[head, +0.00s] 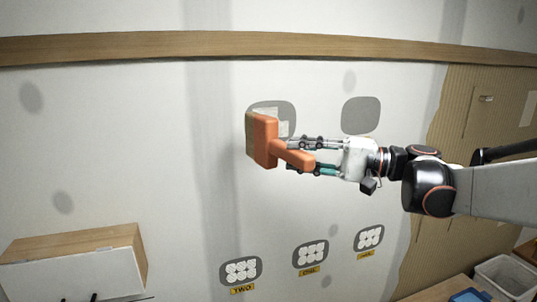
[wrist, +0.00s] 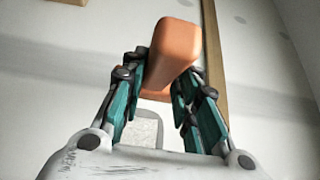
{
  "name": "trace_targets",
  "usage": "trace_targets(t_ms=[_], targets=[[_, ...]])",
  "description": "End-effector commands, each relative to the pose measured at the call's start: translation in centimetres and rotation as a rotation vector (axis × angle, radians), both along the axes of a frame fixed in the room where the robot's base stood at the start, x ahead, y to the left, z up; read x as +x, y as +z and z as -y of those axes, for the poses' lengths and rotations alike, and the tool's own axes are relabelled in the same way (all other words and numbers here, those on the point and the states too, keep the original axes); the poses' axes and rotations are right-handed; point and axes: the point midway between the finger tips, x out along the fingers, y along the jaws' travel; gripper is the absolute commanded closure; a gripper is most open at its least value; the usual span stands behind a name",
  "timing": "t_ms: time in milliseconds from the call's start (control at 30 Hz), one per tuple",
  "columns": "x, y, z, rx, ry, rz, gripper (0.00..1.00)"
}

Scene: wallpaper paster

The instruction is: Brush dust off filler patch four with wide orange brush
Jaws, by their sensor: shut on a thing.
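My gripper (head: 308,157) is shut on the handle of the wide orange brush (head: 264,140), its head upright and its pale bristle side facing left toward the wall. In the wrist view the orange brush (wrist: 175,45) stands between the fingers. The brush head overlaps a grey patch (head: 287,107) with pale dust on it, high on the wall. This patch also shows in the wrist view (wrist: 145,130). I cannot tell whether the bristles touch the wall. No label for this patch can be read, so its number is not shown.
A clean grey patch (head: 361,115) is to the right. Below are patches with white circles (head: 241,270), one labelled TWO. A wooden rail (head: 200,44) crosses the wall above. A cabinet (head: 85,262) stands lower left, a white bin (head: 505,277) lower right.

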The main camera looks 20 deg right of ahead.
Motion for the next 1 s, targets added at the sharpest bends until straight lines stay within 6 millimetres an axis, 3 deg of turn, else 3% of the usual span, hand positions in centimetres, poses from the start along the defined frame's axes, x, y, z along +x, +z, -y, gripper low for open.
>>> trace_targets(t_ms=[600, 1000], targets=[[5.6, 0.0, 0.0, 0.001, 0.001, 0.001, 1.00], [6.5, 0.0, 0.0, 0.001, 0.000, 0.001, 1.00]])
